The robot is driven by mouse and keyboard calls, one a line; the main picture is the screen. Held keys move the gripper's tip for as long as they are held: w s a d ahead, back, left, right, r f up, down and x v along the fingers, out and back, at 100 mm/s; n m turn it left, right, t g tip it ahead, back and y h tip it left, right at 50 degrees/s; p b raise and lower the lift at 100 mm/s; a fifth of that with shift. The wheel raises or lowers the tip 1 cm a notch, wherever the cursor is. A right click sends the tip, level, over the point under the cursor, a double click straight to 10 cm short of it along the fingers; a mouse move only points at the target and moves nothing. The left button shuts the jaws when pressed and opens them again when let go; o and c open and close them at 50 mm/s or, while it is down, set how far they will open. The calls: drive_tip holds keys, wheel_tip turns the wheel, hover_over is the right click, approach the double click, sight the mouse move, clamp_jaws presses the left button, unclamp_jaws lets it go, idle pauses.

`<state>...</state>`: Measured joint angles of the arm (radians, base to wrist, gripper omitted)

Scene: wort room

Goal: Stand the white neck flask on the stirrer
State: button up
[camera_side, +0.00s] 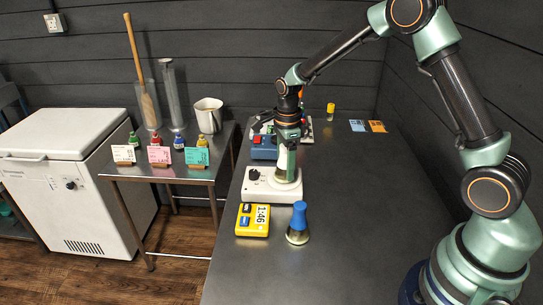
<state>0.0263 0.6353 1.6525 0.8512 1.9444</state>
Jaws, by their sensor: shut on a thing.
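The white stirrer (258,187), a low box with a dark knob on its left, sits on the dark bench. My gripper (286,162) points down over the right part of its top. It is shut on the white neck flask (288,179), whose pale lower part shows below the jaws, over the stirrer's plate. The jaws hide most of its neck. Whether the flask's base touches the plate is too small to tell.
A blue-topped flask (298,222) and a yellow timer (252,220) stand in front of the stirrer. A blue device (263,149) is behind it, and a yellow vial (331,109) stands further back. The bench's right side (370,190) is clear.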

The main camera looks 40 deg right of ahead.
drive_tip(key=o, duration=1.3)
drive_tip(key=shift+c, duration=0.2)
drive_tip(key=shift+r, duration=5.45)
